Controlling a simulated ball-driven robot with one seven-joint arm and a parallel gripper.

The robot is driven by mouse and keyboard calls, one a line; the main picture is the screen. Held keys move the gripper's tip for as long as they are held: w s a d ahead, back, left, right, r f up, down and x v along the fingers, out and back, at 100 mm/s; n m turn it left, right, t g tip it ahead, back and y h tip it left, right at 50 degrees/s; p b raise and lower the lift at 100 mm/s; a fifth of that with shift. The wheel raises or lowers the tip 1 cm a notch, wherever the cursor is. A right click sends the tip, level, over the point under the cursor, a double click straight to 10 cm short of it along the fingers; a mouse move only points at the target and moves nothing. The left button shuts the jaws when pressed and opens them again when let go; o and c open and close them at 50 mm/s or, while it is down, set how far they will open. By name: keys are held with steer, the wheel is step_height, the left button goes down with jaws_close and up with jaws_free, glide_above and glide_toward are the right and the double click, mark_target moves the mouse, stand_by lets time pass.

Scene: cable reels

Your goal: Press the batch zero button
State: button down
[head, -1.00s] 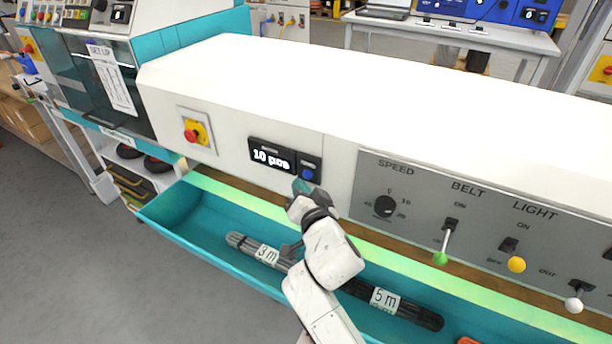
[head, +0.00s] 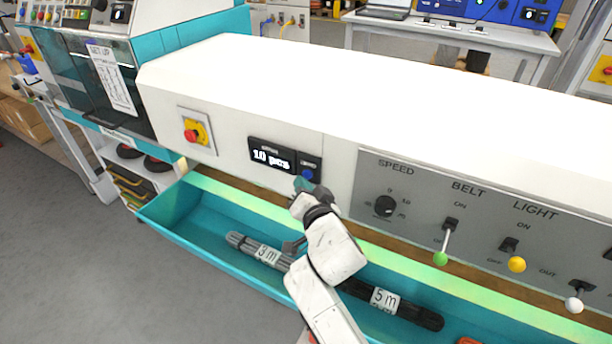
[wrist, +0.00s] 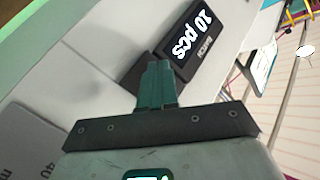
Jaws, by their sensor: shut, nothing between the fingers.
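The blue batch zero button (head: 308,174) sits on a small dark panel at the right end of the batch display (head: 272,157), which reads "10 pcs". The display also shows in the wrist view (wrist: 193,42), upside down. My gripper (head: 303,183) is shut and empty, its teal fingertips just below and in front of the button in the head view. In the wrist view the shut fingers (wrist: 157,82) overlap the dark button panel and hide the button. I cannot tell whether the fingertips touch it.
A red emergency stop (head: 192,134) on yellow is to the left. To the right are the speed knob (head: 385,207), the green belt lever (head: 441,257) and the yellow light lever (head: 516,264). A teal trough (head: 190,222) with labelled cable bundles runs below.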

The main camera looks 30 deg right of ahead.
steer(key=shift+w+d, duration=0.3)
steer(key=shift+d, duration=0.05)
stand_by(0.9)
steer(key=shift+s+a+b, duration=0.55)
steer(key=shift+a, duration=0.1)
steer(key=s+a+b, duration=0.1)
steer(key=a, duration=0.1)
steer(key=s+a+b, duration=0.2)
stand_by(0.6)
stand_by(0.6)
